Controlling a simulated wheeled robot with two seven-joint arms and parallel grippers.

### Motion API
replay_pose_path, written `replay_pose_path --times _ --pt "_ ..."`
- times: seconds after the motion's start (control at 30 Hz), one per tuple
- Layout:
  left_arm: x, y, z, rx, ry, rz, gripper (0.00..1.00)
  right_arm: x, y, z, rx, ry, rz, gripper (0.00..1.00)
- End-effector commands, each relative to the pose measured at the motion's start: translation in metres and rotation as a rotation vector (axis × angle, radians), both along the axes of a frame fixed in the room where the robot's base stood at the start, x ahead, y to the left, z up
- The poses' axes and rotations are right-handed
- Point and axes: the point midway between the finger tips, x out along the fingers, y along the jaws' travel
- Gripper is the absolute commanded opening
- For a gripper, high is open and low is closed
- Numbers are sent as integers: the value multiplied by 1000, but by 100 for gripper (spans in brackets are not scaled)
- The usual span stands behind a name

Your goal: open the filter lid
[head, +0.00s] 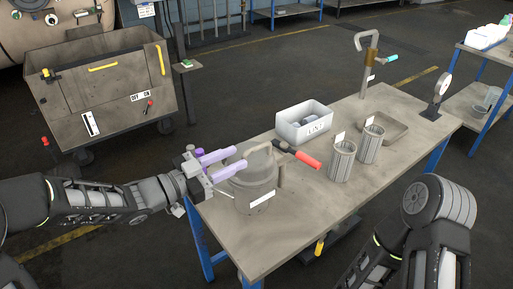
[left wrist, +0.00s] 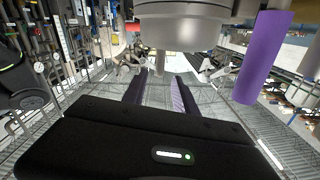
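The filter is a grey metal pot (head: 256,194) with a white label, at the near left end of the workbench. Its round lid (head: 252,170) is on top, lying flat, with a bent metal bar and a red-handled lever (head: 297,154). My left gripper (head: 240,157) has lavender fingers spread apart, reaching over the lid's left side beside the bar. No held object shows, and I cannot tell whether the fingers touch the bar. In the left wrist view a grey metal cylinder and a purple rod show close at the top. My right gripper is outside both views; only its arm shows.
A white bin (head: 303,127) labelled LINT stands behind the filter. Two mesh cylinders (head: 342,161) and a shallow tray (head: 384,130) sit to the right. A hooked stand (head: 369,62) and a gauge (head: 441,89) are farther back. The bench (head: 300,222) is clear at its near edge.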

Motion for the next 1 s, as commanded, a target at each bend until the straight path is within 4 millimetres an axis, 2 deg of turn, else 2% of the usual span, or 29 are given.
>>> replay_pose_path --times 0.5,0.87,1.0 --pt "39 -55 1 0 1 -1 34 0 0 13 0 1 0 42" --pt "44 -61 0 0 0 0 34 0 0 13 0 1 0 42" --pt "44 -60 0 0 0 0 24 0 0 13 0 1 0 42"
